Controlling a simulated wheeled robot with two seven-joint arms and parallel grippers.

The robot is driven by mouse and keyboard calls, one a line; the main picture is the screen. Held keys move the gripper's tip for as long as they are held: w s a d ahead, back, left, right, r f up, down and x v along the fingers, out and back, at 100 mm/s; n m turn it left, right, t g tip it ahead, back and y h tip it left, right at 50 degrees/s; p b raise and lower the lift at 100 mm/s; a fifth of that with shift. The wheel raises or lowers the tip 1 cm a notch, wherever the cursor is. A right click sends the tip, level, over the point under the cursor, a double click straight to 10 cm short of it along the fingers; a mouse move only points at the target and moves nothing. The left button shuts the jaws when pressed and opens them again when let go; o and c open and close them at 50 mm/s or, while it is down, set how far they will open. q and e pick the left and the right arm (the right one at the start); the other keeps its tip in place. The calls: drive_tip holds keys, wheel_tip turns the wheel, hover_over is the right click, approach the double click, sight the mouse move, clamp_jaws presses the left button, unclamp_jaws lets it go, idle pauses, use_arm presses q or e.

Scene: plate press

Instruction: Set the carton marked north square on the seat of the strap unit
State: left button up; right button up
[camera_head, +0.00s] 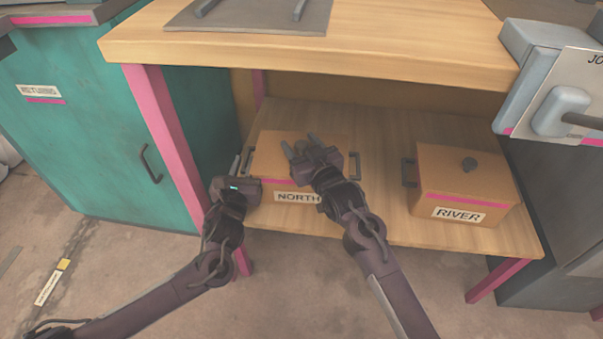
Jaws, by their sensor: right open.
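The carton marked NORTH (276,147) is a tan box with a pink stripe, on the lower shelf of the wooden table. Dark handles show at its left and right ends. My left gripper (240,167) is at its left handle; whether the jaws are closed on it I cannot tell. My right gripper (301,145) is open over the carton's top, left of the right handle (354,165), and my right wrist covers part of the front label. I see nothing labelled as the strap unit. A dark plate (250,17) with two raised bars lies on the tabletop.
A carton marked RIVER (462,183) stands to the right on the same shelf (385,140). The tabletop (400,45) overhangs the shelf, with pink legs (165,130) at its sides. A teal cabinet (90,140) stands left; a grey unit (550,110) stands right.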

use_arm(q)
drive_tip(key=shift+c, duration=0.3)
use_arm(e)
drive_tip(key=shift+c, duration=0.2)
use_arm(q)
clamp_jaws()
use_arm(e)
drive_tip(key=c, duration=1.1)
use_arm(q)
drive_tip(key=shift+r, duration=0.15)
use_arm(e)
drive_tip(key=shift+r, duration=0.1)
